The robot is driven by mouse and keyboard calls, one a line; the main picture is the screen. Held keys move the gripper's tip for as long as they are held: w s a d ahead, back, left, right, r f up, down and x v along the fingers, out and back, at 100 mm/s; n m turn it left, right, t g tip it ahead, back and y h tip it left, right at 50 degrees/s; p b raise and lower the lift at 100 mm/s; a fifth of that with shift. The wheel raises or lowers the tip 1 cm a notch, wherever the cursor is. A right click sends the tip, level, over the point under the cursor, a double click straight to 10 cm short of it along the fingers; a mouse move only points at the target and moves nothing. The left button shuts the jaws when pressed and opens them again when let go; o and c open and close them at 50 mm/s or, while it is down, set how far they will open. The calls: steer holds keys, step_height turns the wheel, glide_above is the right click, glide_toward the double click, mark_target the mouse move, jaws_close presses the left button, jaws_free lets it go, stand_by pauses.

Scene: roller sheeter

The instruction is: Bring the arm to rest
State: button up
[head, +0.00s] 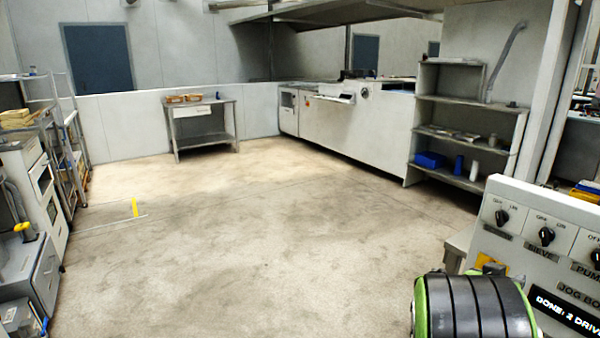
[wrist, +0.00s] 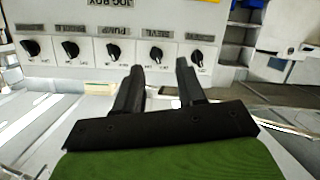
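My gripper (wrist: 158,88) shows in the wrist view with its two dark fingers apart and nothing between them. The fingertips point toward a light grey jog box panel (wrist: 75,45) with a row of several black rotary knobs. They appear just in front of or below the knobs; whether they touch the panel cannot be told. In the head view a green and black part of my arm (head: 475,308) shows at the bottom right, in front of the panel (head: 520,235). My fingers are hidden in that view.
A small display (head: 568,312) on the panel reads "DONE: 2 DRIV", cut off by the edge. Open concrete floor (head: 230,240) fills the middle. A grey shelf (head: 465,137) stands at right, a steel table (head: 200,125) at the back and cabinets (head: 30,190) at left.

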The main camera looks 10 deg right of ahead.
steer(key=s+a+n+t+y, duration=0.15)
steer(key=s+a+y, duration=0.3)
steer(key=a, duration=0.75)
steer(key=s+a+n+y, duration=0.3)
steer(key=a+y, duration=0.3)
steer(key=a, duration=0.5)
steer(key=s+a+f+n+g+y, duration=0.25)
steer(key=s+a+n, duration=0.35)
steer(key=s+a, duration=0.6)
step_height(320, 180, up, 18)
steer(key=p, duration=1.7)
steer(key=shift+s+y+p, duration=0.25)
steer(key=shift+y+p, duration=0.05)
steer(key=shift+y, duration=0.1)
steer(key=shift+a, duration=0.1)
